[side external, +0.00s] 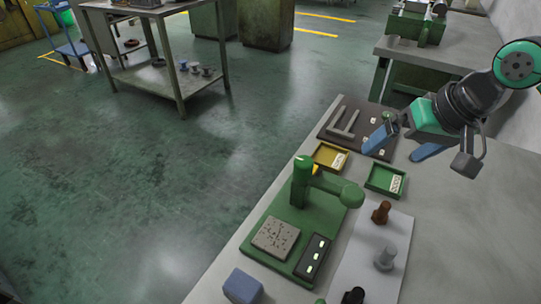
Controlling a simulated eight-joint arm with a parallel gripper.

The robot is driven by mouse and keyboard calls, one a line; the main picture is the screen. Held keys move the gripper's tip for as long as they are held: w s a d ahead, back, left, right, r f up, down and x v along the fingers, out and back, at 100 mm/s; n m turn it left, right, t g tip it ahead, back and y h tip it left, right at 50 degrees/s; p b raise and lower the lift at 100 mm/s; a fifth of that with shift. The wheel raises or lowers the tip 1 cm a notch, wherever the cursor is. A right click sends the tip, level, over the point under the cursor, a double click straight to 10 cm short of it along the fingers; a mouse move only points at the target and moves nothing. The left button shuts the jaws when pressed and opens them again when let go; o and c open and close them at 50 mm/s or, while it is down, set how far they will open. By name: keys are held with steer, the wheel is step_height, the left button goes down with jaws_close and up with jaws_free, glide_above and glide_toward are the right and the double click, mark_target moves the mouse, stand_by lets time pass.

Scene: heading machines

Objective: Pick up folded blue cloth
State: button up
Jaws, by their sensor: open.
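The folded blue cloth (243,286) appears as a small blue block at the bottom of the side external view. It lies near the left edge of the light grey bench, just in front of the green machine base. My gripper (404,145) is at the upper right, far from the cloth, over the far part of the bench. Its two blue fingers are spread wide apart with nothing between them.
A green machine (299,187) with an upright post stands between the cloth and my gripper. A yellow tray (322,165), a green tray (371,185) and a dark board (331,133) lie beyond it. Brown (381,212) and grey (385,259) pieces stand on a pale mat to the right.

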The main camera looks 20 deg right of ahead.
steer(key=a+f+m+g, duration=0.1)
steer(key=a+m+g, duration=0.1)
steer(key=a, duration=0.7)
steer(key=m+g, duration=0.4)
glide_above(242, 285)
steer(key=shift+h, duration=0.3)
steer(key=f, duration=0.7)
steer(key=shift+w+d+f, duration=0.2)
steer(key=shift+w+d, duration=0.1)
steer(key=shift+d, duration=0.05)
steer(key=f, duration=0.4)
steer(key=shift+s+a+f, duration=0.1)
steer(key=shift+s+a, duration=0.15)
steer(key=shift+a, duration=0.05)
steer(key=shift+s+f, duration=0.1)
steer(key=shift+f, duration=0.65)
steer(key=c, duration=1.3)
